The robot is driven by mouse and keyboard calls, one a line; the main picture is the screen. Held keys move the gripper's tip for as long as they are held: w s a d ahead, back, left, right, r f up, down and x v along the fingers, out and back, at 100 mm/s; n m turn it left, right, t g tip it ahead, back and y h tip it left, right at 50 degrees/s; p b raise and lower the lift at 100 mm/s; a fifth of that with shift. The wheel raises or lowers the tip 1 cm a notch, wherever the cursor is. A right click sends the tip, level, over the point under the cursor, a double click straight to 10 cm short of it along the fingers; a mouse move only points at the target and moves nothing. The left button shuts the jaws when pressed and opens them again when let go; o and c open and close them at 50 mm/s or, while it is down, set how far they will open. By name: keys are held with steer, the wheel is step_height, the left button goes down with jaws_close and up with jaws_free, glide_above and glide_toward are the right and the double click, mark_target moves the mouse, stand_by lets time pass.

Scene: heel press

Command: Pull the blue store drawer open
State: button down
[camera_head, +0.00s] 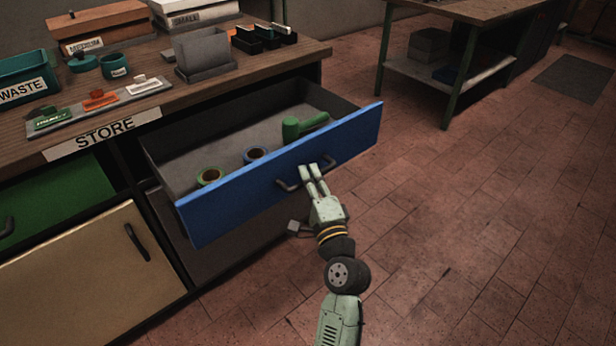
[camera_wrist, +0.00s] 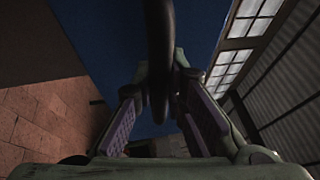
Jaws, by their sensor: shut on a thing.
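The blue store drawer (camera_head: 236,200) is pulled well out of the cabinet under the STORE label (camera_head: 103,134). Inside it lie a green-and-yellow tape roll (camera_head: 210,177), a blue tape roll (camera_head: 256,154) and a green tool-like object (camera_head: 300,127). My gripper (camera_head: 314,172) is at the front of the drawer, shut on the dark drawer handle (camera_head: 290,184). In the wrist view the handle (camera_wrist: 160,50) runs between my two fingers, with the blue drawer front (camera_wrist: 105,40) behind it. The fingers hide part of the handle in the head view.
A green drawer (camera_head: 50,200) and a tan door (camera_head: 85,275) are at the left. The tiled floor (camera_head: 470,220) at the right is clear.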

steer(key=c, duration=1.6)
jaws_free()
